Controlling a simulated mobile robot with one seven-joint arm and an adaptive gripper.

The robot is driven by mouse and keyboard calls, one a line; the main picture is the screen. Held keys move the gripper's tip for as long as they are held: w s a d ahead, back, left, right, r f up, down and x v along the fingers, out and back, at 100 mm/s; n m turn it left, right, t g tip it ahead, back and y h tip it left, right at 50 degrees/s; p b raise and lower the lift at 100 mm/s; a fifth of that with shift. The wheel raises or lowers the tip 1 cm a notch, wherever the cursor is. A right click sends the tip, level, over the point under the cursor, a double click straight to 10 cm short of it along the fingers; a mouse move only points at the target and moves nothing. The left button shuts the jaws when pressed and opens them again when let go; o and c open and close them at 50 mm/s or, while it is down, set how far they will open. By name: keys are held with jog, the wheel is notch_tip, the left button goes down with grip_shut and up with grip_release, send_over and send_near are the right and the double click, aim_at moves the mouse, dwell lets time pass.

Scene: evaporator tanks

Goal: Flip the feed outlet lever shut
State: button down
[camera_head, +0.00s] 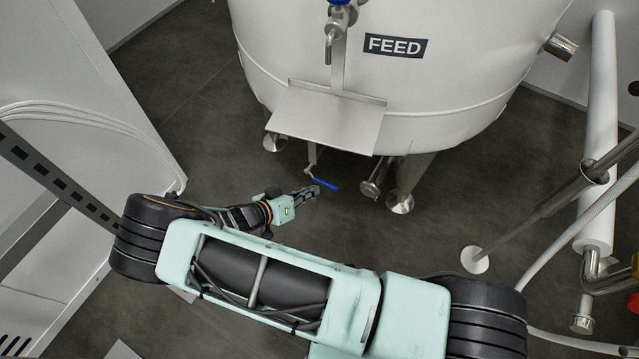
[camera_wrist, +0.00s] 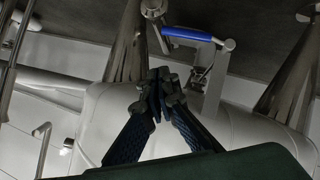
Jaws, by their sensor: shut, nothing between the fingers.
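The white tank (camera_head: 450,95) carries a dark FEED label (camera_head: 396,46). Low under its front, below a metal plate, a lever with a blue handle (camera_head: 326,185) sticks out to the right in the head view. In the wrist view the blue handle (camera_wrist: 192,34) lies nearly level, with a metal valve part at its left end. My gripper (camera_head: 314,190) is shut and empty, its fingertips close beside the handle in the head view. In the wrist view my gripper (camera_wrist: 160,80) shows below the handle in the picture, with a visible gap. I cannot tell whether they touch in depth.
A bent metal plate (camera_head: 325,115) overhangs the lever. Tank legs (camera_head: 412,180) and a short pipe end (camera_head: 371,188) stand to the right. A white cabinet (camera_head: 80,90) is at left, and pipes (camera_head: 600,130) stand at right. Dark floor (camera_head: 470,190) lies open between.

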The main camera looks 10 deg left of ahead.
jog(key=shift+d+v, duration=0.2)
jog(key=shift+v, duration=0.85)
jog(key=shift+s+r, duration=0.1)
